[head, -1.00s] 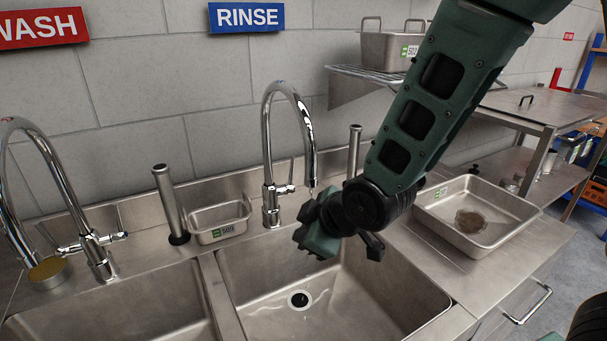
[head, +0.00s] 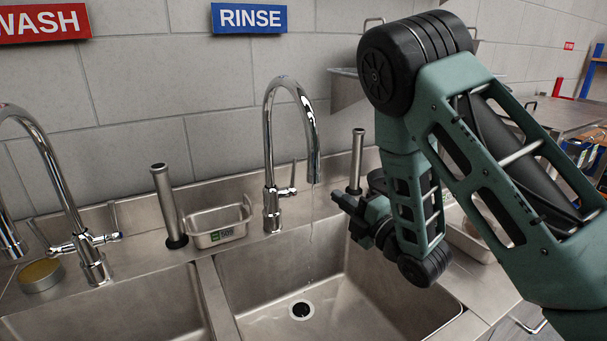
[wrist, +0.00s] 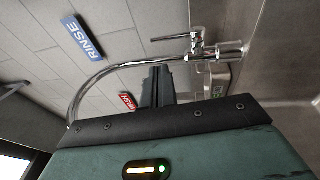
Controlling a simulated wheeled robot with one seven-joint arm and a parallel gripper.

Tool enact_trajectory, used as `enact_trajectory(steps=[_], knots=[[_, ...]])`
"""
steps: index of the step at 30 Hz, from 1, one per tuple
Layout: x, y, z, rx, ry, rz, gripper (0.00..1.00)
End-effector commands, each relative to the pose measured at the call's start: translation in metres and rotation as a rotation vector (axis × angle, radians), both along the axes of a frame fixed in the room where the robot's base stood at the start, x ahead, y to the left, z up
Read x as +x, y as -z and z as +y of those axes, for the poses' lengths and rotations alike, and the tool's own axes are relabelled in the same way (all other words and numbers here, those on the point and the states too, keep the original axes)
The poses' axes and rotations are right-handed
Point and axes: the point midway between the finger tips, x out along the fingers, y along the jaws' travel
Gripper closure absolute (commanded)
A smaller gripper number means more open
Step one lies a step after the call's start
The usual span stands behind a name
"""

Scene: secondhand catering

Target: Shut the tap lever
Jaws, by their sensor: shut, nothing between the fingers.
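The chrome rinse tap (head: 268,150) stands behind the right sink basin, under the RINSE sign. Its thin lever (head: 294,174) points up from the valve on the right of the tap body. A thin stream of water (head: 311,225) falls from the spout into the basin. In the wrist view the tap's neck (wrist: 110,70) arches across, and the lever (wrist: 197,42) stands out from the body. My gripper (head: 338,197) is shut and empty, to the right of the lever and apart from it. Its dark fingers (wrist: 157,84) also show in the wrist view.
A second tap (head: 62,180) stands at the wash basin on the left. A small steel pan (head: 218,237) and an upright steel pipe (head: 167,203) sit left of the rinse tap. Another pipe (head: 356,160) stands behind my gripper. The right basin (head: 270,285) is open below.

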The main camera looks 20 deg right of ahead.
Motion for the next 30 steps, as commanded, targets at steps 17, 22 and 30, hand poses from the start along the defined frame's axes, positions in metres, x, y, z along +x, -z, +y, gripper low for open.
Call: enact_trajectory(steps=[17,22,30], knots=[[0.095,-0.020,0.040,0.003,0.000,0.001,1.00],[0.115,-0.021,0.049,0.003,-0.002,0.002,1.00],[0.125,-0.020,0.053,0.003,-0.001,0.002,1.00]])
